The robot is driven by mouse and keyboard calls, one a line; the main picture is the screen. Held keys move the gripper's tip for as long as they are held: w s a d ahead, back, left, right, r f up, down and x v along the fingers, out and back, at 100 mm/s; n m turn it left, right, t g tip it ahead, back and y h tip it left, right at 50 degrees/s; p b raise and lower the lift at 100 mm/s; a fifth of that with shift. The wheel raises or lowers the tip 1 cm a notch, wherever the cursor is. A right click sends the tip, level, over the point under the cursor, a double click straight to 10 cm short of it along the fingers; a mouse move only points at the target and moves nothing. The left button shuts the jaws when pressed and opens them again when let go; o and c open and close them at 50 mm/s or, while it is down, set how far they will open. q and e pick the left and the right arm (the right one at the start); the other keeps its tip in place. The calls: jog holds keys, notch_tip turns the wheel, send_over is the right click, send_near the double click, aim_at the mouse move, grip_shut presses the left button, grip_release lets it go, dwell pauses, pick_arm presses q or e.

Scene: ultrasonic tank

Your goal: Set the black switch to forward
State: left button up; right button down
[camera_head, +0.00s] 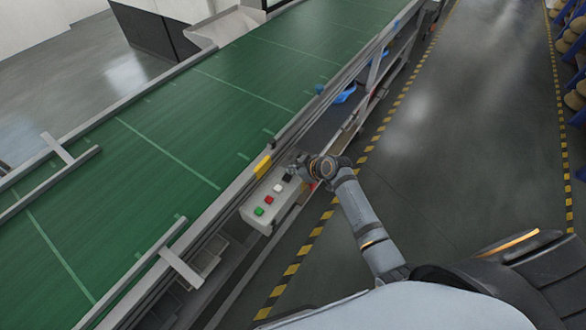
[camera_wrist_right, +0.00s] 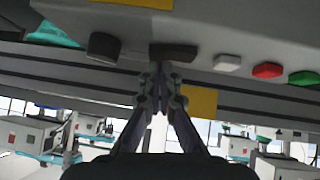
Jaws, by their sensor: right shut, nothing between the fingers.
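A light grey control box (camera_head: 262,205) is fixed to the side of the conveyor, and it fills the top of the right wrist view (camera_wrist_right: 240,25). A black control (camera_wrist_right: 173,52) sits beside the white button, and a second, rounder black knob (camera_wrist_right: 104,47) is further left. I cannot tell which is the black switch, nor its setting. My right gripper (camera_wrist_right: 160,74) is shut and empty, its fingertips close to the middle black control; contact is unclear. In the head view the right gripper (camera_head: 297,163) is at the box's far end, hiding part of it. My left gripper is out of view.
A white button (camera_head: 278,188), a red button (camera_head: 269,199) and a green button (camera_head: 259,211) line the box. A yellow plate (camera_head: 262,166) is beside it. The green conveyor belt (camera_head: 150,150) runs behind. The floor (camera_head: 460,130) to the right is clear.

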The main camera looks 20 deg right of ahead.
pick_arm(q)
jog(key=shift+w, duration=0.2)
pick_arm(e)
jog(key=shift+w+f, duration=0.1)
jog(key=shift+f, duration=0.15)
jog(key=shift+d+f+g+y+b, duration=0.2)
jog(key=shift+f+g+y+b, duration=0.15)
jog(key=shift+b, duration=0.35)
jog(key=shift+a+r+p, duration=0.1)
jog(key=shift+r+p, duration=0.15)
jog(key=shift+p, duration=0.05)
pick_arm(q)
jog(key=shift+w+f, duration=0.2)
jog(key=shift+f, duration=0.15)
